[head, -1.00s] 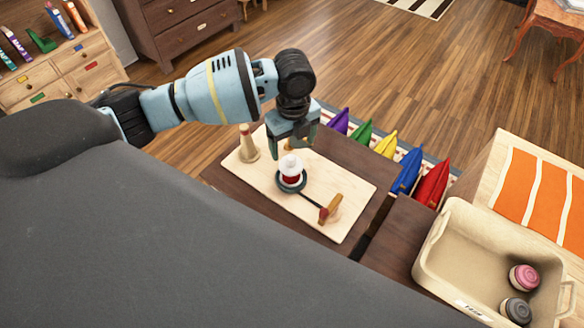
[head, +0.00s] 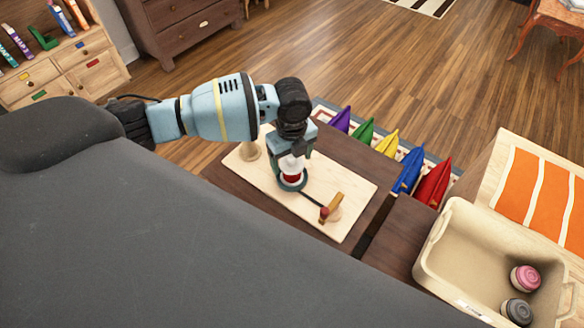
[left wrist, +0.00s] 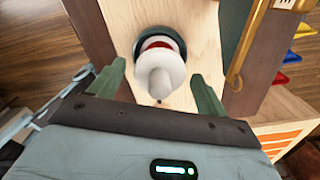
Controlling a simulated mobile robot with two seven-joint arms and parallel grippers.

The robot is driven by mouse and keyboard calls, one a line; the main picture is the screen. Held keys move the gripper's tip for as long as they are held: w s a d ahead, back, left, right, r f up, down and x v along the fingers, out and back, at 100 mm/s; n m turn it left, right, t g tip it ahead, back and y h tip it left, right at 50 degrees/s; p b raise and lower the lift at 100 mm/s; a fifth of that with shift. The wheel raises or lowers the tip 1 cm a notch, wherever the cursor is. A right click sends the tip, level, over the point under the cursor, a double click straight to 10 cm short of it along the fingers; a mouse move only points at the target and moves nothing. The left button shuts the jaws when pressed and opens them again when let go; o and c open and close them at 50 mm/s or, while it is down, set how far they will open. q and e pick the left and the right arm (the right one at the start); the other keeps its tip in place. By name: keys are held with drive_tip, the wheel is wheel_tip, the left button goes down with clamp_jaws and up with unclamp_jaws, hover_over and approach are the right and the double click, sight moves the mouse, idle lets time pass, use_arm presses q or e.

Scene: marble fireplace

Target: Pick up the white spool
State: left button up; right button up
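The white spool (head: 293,165) stands upright over a red part (head: 291,178) and a dark green ring (head: 301,187) on a pale wooden board (head: 271,192). In the left wrist view the white spool (left wrist: 160,72) is near the middle, its knob toward the camera. My left gripper (head: 289,162) points down over the spool and is open. Its two green fingers (left wrist: 157,88) are on either side of the spool, with a visible gap on each side in the wrist view. My right gripper is not in view.
A wooden peg (head: 250,148) stands on the board left of the spool. A wooden piece with a red tip (head: 332,207) is at its right. A beige bin (head: 440,255) holds a pink spool (head: 525,278) and a dark spool (head: 517,311). Several colored pouches (head: 389,144) are behind.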

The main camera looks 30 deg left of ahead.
use_arm(q)
drive_tip(key=c, duration=0.9)
drive_tip(key=shift+c, duration=0.3)
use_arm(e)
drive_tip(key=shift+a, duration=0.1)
use_arm(q)
drive_tip(key=shift+r, duration=0.2)
